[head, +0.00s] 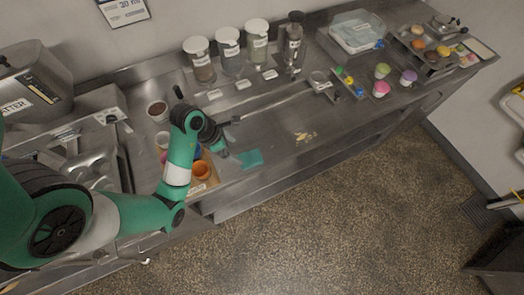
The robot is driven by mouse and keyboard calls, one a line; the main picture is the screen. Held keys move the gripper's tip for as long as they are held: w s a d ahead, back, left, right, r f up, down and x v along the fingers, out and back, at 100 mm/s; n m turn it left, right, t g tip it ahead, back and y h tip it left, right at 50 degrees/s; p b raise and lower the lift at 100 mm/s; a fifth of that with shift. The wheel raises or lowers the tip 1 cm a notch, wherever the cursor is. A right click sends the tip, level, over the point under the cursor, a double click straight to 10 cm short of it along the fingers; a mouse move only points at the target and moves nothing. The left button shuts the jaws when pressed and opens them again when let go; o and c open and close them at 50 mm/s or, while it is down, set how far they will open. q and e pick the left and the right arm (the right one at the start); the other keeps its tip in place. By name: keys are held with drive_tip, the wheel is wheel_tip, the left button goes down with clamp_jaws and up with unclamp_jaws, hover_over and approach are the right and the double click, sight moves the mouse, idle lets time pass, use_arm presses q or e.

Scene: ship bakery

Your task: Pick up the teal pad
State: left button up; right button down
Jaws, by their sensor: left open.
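The teal pad (250,159) is a small flat piece on the steel counter, near its front edge and left of the middle. My left gripper (230,137) is open, with its fingers pointing right. In the picture it is just above and left of the pad, apart from it. How high it is over the counter I cannot tell. Nothing shows between the fingers. My right gripper is not in view.
Orange cups (202,170) stand left of the pad, partly behind my left arm. Lidded jars (229,52) line the back. Coloured cups (382,71) and a clear bin (357,32) are further right. Yellowish crumbs (305,137) lie on the otherwise clear middle counter.

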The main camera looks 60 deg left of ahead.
use_arm(q)
drive_tip(key=b, duration=0.6)
hover_over(250, 158)
drive_tip(key=s, duration=0.3)
wheel_tip(250, 158, down, 6)
drive_tip(key=shift+r, duration=0.1)
drive_tip(key=shift+w+f+b, duration=0.15)
drive_tip(key=shift+f+b, duration=0.05)
drive_tip(key=shift+b, duration=0.15)
drive_tip(key=shift+r, duration=0.1)
drive_tip(key=b+x, duration=0.1)
drive_tip(key=x, duration=0.1)
drive_tip(key=b+x, duration=0.2)
drive_tip(key=shift+a, duration=0.2)
drive_tip(key=shift+w+f, duration=0.25)
drive_tip(key=shift+f, duration=0.2)
drive_tip(key=shift+w, duration=0.1)
drive_tip(key=shift+f+b, duration=0.25)
drive_tip(key=shift+b, duration=0.15)
drive_tip(key=shift+c, duration=0.3)
